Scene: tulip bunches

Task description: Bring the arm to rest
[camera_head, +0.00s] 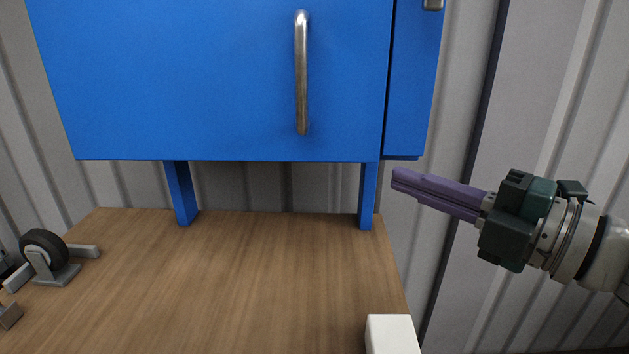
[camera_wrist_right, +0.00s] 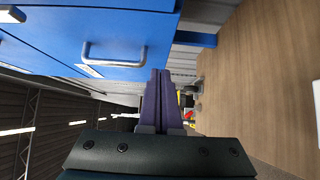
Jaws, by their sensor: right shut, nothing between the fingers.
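My right gripper (camera_head: 398,180) comes in from the right in the head view, with its purple fingers pointing left. It is shut and empty, and it hangs in the air to the right of the blue cabinet's lower corner. In the right wrist view the gripper's fingers (camera_wrist_right: 158,78) lie together with nothing between them. My left gripper does not show. No tulips can be made out in either view.
A blue cabinet (camera_head: 200,80) with a metal handle (camera_head: 301,75) stands on legs over a wooden table (camera_head: 270,280). A caster wheel (camera_head: 45,250) sits at the table's left, a white block (camera_head: 391,335) at its front right. The table's middle is clear.

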